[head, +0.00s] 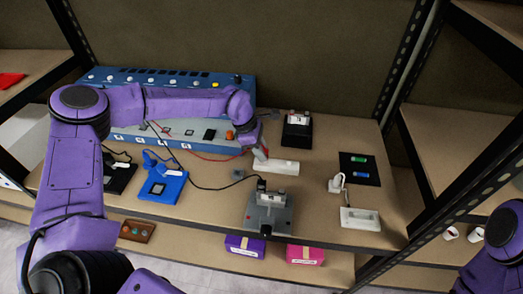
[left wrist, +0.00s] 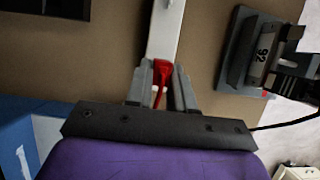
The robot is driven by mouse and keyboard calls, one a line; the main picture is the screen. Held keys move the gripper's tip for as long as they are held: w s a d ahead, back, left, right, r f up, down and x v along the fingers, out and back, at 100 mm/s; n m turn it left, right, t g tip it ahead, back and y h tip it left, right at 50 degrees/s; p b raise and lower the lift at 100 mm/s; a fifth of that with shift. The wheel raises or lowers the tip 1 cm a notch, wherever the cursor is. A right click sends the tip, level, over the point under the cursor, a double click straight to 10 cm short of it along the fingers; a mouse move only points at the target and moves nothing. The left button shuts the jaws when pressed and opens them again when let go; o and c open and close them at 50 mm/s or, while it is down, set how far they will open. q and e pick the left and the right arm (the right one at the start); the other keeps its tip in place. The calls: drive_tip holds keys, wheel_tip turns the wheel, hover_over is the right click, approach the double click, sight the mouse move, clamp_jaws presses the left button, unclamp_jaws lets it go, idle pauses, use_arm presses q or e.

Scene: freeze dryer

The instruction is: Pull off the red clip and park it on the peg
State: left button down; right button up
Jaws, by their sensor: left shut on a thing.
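My left gripper (head: 262,153) is at the left end of a white bar-like block (head: 280,167) on the bench. In the left wrist view its two grey fingers (left wrist: 160,86) are shut on the red clip (left wrist: 162,70), whose red top shows between them. The white block (left wrist: 165,30) runs up from the clip in that view, touching or very close to it; I cannot tell which. A red lead (head: 205,158) runs along the blue console towards the gripper. I cannot make out the peg for certain. My right gripper is out of view; only part of that arm shows.
The blue console (head: 120,136) stands behind my left arm. A grey device (head: 268,215) sits at the front edge, a black one (head: 297,130) at the back. A blue device (head: 163,187) is at left, a white power strip (head: 360,218) and black mat (head: 358,180) at right.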

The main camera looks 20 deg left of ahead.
use_arm(q)
drive_tip(key=shift+f+b, duration=0.6)
drive_tip(key=shift+f, duration=0.2)
drive_tip(key=c, duration=0.9)
unclamp_jaws()
drive_tip(key=b+v, duration=0.1)
drive_tip(key=v, duration=0.9)
drive_tip(key=shift+r, duration=0.25)
